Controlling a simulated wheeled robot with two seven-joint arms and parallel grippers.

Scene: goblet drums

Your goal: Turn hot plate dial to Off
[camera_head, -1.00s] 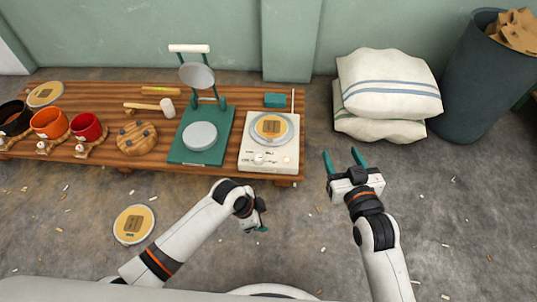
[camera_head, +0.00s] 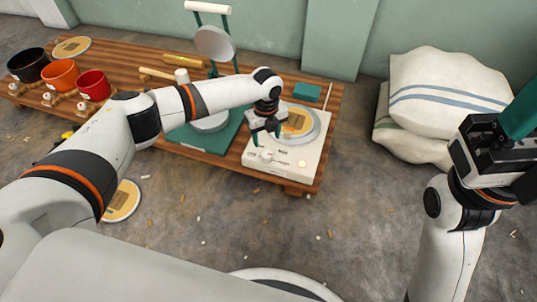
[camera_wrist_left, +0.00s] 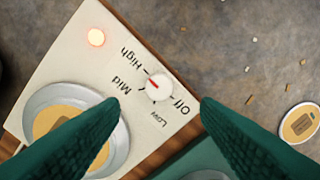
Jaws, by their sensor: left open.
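The cream hot plate (camera_head: 286,169) stands at the right end of the wooden bench, with a round disc on its grey heating plate. In the left wrist view the dial (camera_wrist_left: 159,88) has a red mark pointing toward the Mid and High side, away from Off. A red lamp (camera_wrist_left: 96,37) glows on the panel. My left gripper (camera_head: 266,136) is open above the panel; in the wrist view its green fingers (camera_wrist_left: 160,106) lie either side of the dial, apart from it. My right gripper (camera_head: 512,125) is at the right edge, partly hidden.
A green press (camera_head: 203,138) stands left of the hot plate, partly behind my left arm. A small teal box (camera_head: 307,92) lies behind it. White sacks (camera_head: 440,100) are on the floor to the right. The floor in front is mostly clear.

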